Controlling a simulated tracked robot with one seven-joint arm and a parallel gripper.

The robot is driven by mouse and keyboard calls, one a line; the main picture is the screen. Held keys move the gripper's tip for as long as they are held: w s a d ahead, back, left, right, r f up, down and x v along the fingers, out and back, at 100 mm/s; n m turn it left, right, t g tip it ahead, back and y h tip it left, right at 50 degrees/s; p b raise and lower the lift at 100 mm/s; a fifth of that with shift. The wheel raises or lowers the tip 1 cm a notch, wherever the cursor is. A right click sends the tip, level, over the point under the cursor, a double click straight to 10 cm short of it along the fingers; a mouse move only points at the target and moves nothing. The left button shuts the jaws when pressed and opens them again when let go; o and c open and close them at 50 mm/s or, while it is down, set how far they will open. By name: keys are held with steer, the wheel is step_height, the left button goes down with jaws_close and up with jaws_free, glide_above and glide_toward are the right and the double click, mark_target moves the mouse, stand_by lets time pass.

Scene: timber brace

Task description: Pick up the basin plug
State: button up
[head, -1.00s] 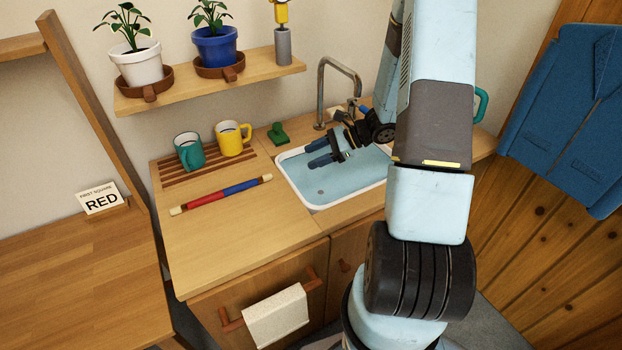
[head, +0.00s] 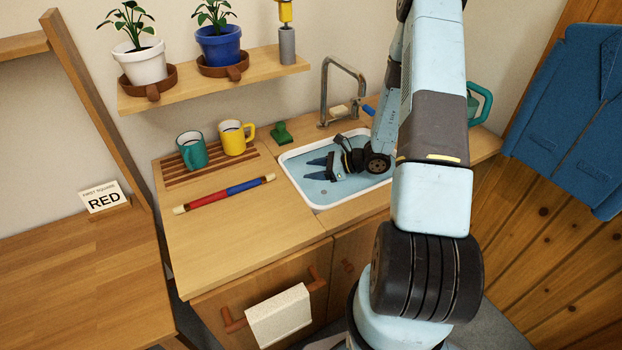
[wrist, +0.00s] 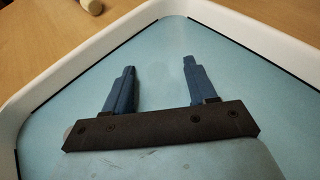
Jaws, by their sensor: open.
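My gripper (head: 308,168) is open inside the white-rimmed basin (head: 301,192), its blue fingers pointing left, low over the pale blue basin interior. In the wrist view the two fingers (wrist: 159,65) stand apart with nothing between them, facing a corner of the basin. A green knobbed object (head: 282,134) stands on the counter behind the basin, apart from my gripper. No plug is clearly recognisable.
The tap (head: 341,88) rises behind the basin, close to my arm. A red and blue rod (head: 225,193) lies on the counter to the left. Teal (head: 191,151) and yellow (head: 235,138) mugs stand on a slatted rack (head: 206,175). A shelf (head: 190,90) overhangs the back.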

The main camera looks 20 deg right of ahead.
steer(key=shift+x, duration=1.1)
steer(key=shift+c, duration=0.4)
jaws_close()
steer(key=shift+r, duration=0.15)
